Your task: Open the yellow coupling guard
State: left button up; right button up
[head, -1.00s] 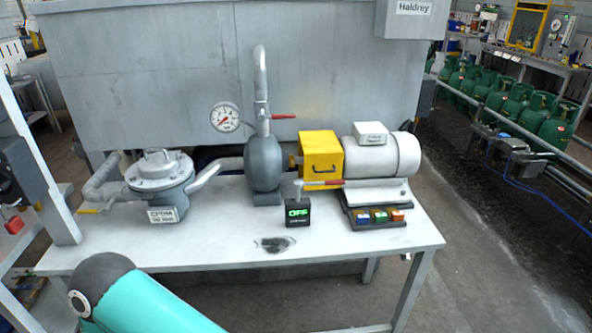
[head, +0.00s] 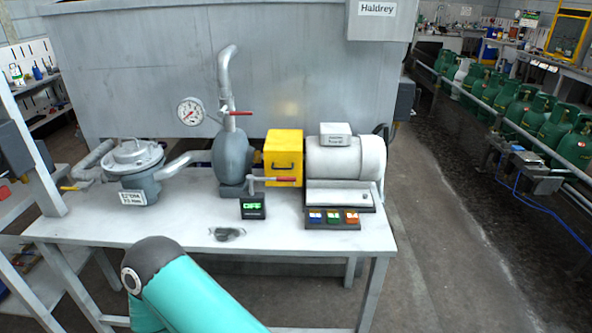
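The yellow coupling guard (head: 284,158) is a box with a dark handle on its front. It stands upright on the table between the grey pump (head: 232,163) and the grey motor (head: 346,158), and looks closed. A lever with a red grip (head: 272,179) crosses in front of its lower part. A teal arm link of mine with a dark joint shows at the bottom, in front of the table. Neither of my grippers is in view.
The white table (head: 180,230) carries a lidded strainer (head: 134,165), an OFF display (head: 253,207) and a panel with blue, green and orange buttons (head: 333,218). Green gas cylinders (head: 549,123) line the right. The table front is mostly clear.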

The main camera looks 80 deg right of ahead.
aim_at(283, 149)
jog(key=z, duration=0.15)
jog(key=i, duration=0.15)
jog(key=z, duration=1.95)
jog(key=i, duration=0.9)
jog(key=u, duration=0.15)
jog(key=k, duration=0.75)
jog(key=z, duration=0.25)
jog(key=i, duration=0.75)
jog(key=u, duration=0.15)
